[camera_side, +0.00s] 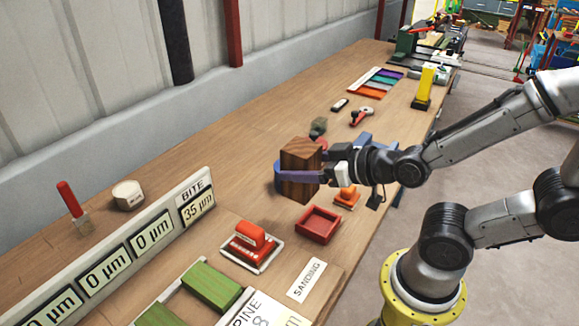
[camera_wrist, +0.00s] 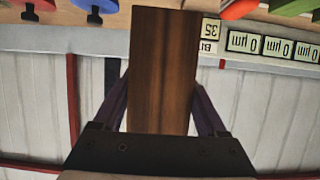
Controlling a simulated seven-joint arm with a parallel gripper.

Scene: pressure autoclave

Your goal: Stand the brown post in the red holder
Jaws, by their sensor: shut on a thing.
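The brown post (camera_side: 301,168) is a dark wood-grained block, upright between the fingers of my gripper (camera_side: 296,174). In the wrist view the post (camera_wrist: 163,70) fills the middle, with a purple finger on each side; the gripper (camera_wrist: 163,105) is shut on it. In the side view I cannot tell whether its bottom touches the table or hangs just above. The red holder (camera_side: 318,224) is a square, shallow, empty tray on the table, in front of the post and a little right of it in the side view. The post stands apart from the holder.
An orange stamp-like piece (camera_side: 347,196) lies close behind the holder, and a red-and-white piece on a tray (camera_side: 250,246) is to its left. A "SANDING" label (camera_side: 307,280) lies in front. A long display board (camera_side: 120,254) runs along the left. The table's right edge is near the holder.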

